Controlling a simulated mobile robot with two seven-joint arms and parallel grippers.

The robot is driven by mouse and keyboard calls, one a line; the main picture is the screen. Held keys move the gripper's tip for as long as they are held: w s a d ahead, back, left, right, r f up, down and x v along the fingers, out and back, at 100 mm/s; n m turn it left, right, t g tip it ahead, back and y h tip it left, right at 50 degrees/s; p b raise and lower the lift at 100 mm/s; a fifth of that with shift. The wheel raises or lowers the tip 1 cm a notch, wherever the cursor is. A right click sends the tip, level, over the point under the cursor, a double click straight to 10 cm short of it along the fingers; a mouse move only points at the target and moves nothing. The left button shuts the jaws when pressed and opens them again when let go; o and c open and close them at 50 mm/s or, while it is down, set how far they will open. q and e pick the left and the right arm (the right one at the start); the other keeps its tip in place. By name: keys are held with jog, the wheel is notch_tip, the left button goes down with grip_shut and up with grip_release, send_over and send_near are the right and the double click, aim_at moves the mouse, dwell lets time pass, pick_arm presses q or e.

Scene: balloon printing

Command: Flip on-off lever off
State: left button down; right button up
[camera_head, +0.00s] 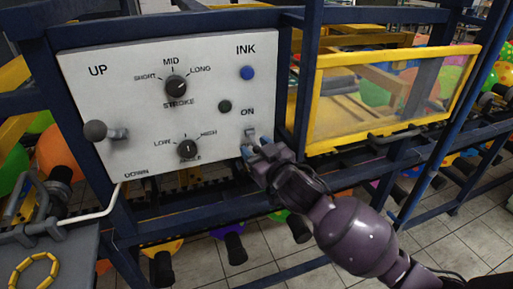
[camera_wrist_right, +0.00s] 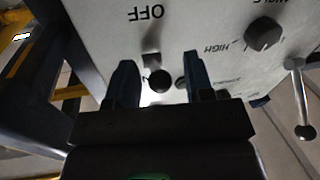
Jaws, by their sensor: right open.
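The on-off lever (camera_head: 250,131) sits on the white control panel, under the "ON" label, in the head view. In the right wrist view, which shows the panel upside down, its dark round tip (camera_wrist_right: 160,82) lies between my two fingers, with the "OFF" label above it in the picture. My right gripper (camera_head: 252,149) is open at the panel's lower right; its fingers (camera_wrist_right: 157,78) stand either side of the lever tip. I cannot tell whether they touch it. My left gripper is not in view.
The white panel (camera_head: 78,76) also carries the stroke knob (camera_head: 176,86), a low-high knob (camera_head: 187,149), a blue ink button (camera_head: 247,73) and a ball-ended up-down lever (camera_head: 96,130). Blue frame bars surround it. A yellow-framed window (camera_head: 311,98) stands to the right.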

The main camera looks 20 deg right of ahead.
jog(key=shift+c, duration=0.3)
jog(key=c, duration=0.8)
jog(key=t+b, duration=0.1)
jog(key=b, duration=0.1)
jog(key=shift+w+f+b, duration=0.1)
jog(key=shift+f+b, duration=0.2)
jog(key=shift+b, duration=0.45)
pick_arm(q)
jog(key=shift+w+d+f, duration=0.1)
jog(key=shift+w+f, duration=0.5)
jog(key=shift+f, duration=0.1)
pick_arm(e)
jog(key=o, duration=0.9)
jog(key=shift+c, duration=0.2)
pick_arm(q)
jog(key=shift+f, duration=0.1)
